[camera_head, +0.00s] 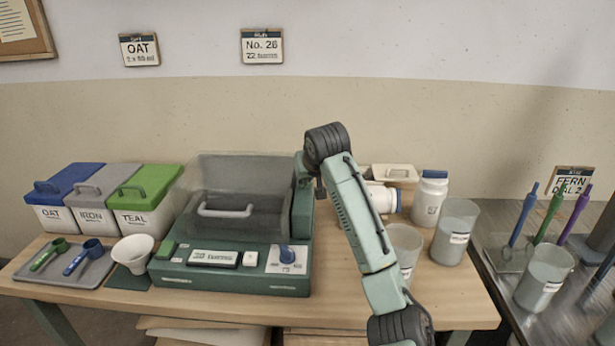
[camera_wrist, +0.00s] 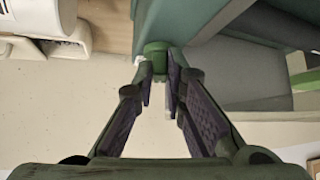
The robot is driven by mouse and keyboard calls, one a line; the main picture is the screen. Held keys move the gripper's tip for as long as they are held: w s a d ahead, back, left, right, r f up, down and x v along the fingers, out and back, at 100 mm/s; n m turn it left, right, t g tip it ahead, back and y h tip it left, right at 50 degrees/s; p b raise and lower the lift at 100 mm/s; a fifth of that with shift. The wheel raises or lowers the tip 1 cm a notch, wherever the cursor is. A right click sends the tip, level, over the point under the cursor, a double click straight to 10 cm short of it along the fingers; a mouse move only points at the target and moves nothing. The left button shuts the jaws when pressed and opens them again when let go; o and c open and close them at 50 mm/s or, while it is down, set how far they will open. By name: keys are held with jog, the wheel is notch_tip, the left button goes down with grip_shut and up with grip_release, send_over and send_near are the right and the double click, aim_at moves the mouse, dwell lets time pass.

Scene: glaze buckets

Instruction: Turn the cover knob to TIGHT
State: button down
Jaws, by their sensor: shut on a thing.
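The green machine (camera_head: 230,270) stands on the bench, with a clear cover (camera_head: 235,180) that is down and has a pale handle. A small green cover knob (camera_wrist: 155,47) sticks out of the machine's side in the wrist view. My gripper (camera_wrist: 160,80) is shut on this knob, with a finger on each side of it. In the head view, my arm reaches to the right side of the machine's housing. The knob is hidden there, and no TIGHT mark is readable, so I cannot tell its setting. A separate blue dial (camera_head: 287,254) sits on the front panel.
Lidded bins (camera_head: 145,195) stand left of the machine, with a white funnel (camera_head: 133,250) and a scoop tray (camera_head: 65,265) in front. Grey buckets (camera_head: 455,232) and a white jar (camera_head: 430,198) stand right of my arm. A metal side table is at the far right.

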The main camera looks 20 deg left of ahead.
jog(key=shift+a+m+t+h, duration=0.15)
jog(key=shift+m+t+h, duration=0.15)
jog(key=shift+m+h, duration=0.4)
jog(key=shift+m, duration=0.3)
jog(key=c, duration=1.7)
grip_release()
jog(key=shift+o, duration=0.3)
jog(key=shift+s+a, duration=0.1)
jog(key=v, duration=0.7)
jog(key=shift+r, duration=0.1)
jog(key=shift+s+d+r, duration=0.2)
jog(key=shift+s+d, duration=0.05)
jog(key=shift+d, duration=0.05)
